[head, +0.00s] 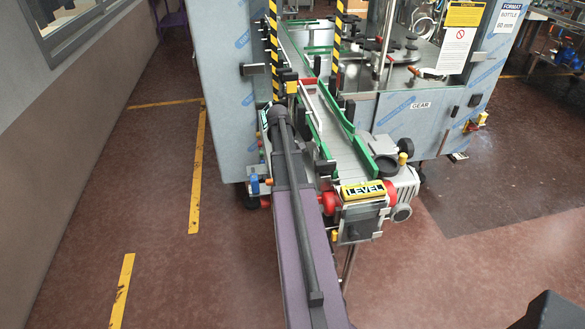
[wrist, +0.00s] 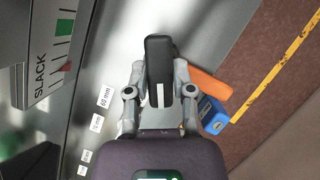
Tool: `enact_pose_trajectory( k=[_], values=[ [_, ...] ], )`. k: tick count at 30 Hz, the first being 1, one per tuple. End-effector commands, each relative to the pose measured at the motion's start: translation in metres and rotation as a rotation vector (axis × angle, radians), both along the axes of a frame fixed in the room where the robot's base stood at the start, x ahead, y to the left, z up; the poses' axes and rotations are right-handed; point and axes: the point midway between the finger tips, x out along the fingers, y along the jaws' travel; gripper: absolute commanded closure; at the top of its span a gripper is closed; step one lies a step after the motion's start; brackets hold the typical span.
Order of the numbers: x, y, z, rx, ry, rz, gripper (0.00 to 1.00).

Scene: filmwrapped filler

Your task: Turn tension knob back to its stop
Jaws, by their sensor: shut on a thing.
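In the wrist view a black elongated knob (wrist: 158,48) with a white line on its face stands between the fingers of my gripper (wrist: 160,70). The two grey fingers are closed against its sides. The knob's shaft and mount are hidden behind it. To the left is a gauge plate (wrist: 38,88) marked SLACK, with a green band and a small red pointer beside it. In the head view my arm reaches over the left side of the conveyor and hides the knob and my fingertips.
Small mm labels (wrist: 104,97) lie along the grey panel. An orange bar (wrist: 208,87) and a blue block (wrist: 212,114) sit close right of my gripper. Striped posts (head: 274,45) and green conveyor rails (head: 340,115) stand near the arm. Floor on the left is clear.

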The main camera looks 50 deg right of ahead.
Motion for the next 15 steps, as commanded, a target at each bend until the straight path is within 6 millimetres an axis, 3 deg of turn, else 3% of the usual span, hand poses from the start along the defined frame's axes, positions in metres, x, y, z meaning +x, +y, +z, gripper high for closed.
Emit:
enact_pose_trajectory(
  k=[15],
  values=[
    [-0.0022,0.0043,-0.0004,0.001,-0.001,0.483,1.00]
  ],
)
